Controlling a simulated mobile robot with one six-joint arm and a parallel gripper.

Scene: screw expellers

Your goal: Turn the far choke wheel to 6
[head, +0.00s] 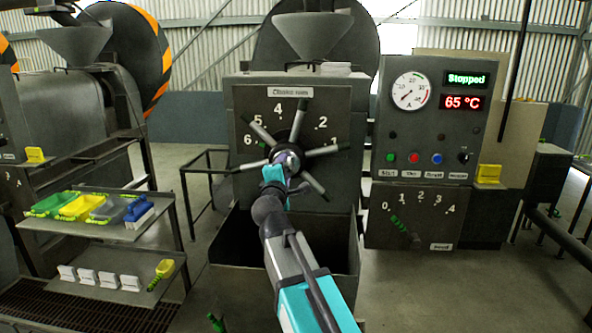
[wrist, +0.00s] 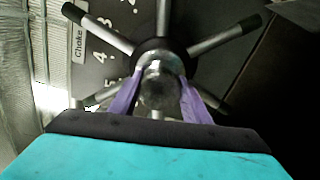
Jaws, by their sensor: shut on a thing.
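The choke wheel (head: 289,158) is a dark hub with several grey, black-tipped spokes on the front plate of the machine in the middle. Numbers on the plate (head: 244,190) arc around it: 6 and 5 at left, 4 at top, 2 and 1 at right. One spoke points up toward the gap between 4 and 2. A small green mark sits beside the 6. My gripper (wrist: 160,82) has its purple fingers on both sides of the round metal hub knob (wrist: 157,92) and is shut on it.
A control panel (head: 402,120) at right has a gauge, "Stopped" and 65 °C displays, buttons and a lower 0-4 scale. An open dark bin (head: 225,279) stands below the wheel. At left, a two-level shelf (head: 172,222) holds coloured scoops and white blocks.

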